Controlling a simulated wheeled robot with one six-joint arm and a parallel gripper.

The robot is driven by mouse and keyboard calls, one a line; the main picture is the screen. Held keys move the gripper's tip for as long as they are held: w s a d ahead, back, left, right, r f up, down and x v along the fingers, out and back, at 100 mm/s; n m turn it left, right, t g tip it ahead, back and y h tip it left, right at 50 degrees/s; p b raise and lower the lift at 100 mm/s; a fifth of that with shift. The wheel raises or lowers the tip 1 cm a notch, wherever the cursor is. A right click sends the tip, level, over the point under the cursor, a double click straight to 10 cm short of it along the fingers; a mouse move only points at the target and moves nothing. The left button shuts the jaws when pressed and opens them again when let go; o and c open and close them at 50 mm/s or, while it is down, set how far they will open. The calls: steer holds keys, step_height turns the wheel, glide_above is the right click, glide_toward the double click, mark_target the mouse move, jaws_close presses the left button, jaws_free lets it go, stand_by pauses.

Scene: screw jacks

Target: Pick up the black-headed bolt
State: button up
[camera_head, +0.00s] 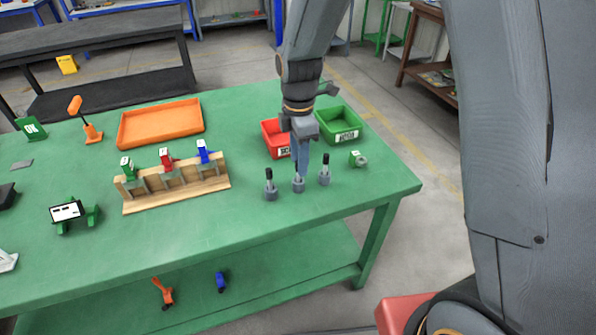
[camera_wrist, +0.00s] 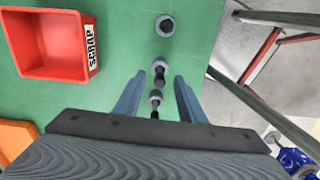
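Three small grey screw jacks stand in a row near the table's right end: a left jack (camera_head: 270,193), a middle jack (camera_head: 298,187) and a right jack (camera_head: 324,179). A black bolt top (camera_head: 268,174) rises from the left jack and another black bolt top (camera_head: 326,159) from the right one. My gripper (camera_head: 301,174) points down over the middle jack and hides its top. In the wrist view my gripper (camera_wrist: 159,77) has its fingers apart, with dark-topped jacks visible between and beyond them. I cannot tell whether a finger touches one.
A red SCRAP bin (camera_head: 270,139) and a green bin (camera_head: 340,138) stand behind the jacks. A small green part (camera_head: 356,159) lies to the right. A wooden rack (camera_head: 178,191) with green, red and blue clamps stands left, before an orange tray (camera_head: 160,124).

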steer(key=shift+a+f+p, duration=0.1)
steer(key=shift+f+p, duration=0.4)
steer(key=shift+f, duration=1.4)
jaws_close()
steer(key=shift+r, duration=0.1)
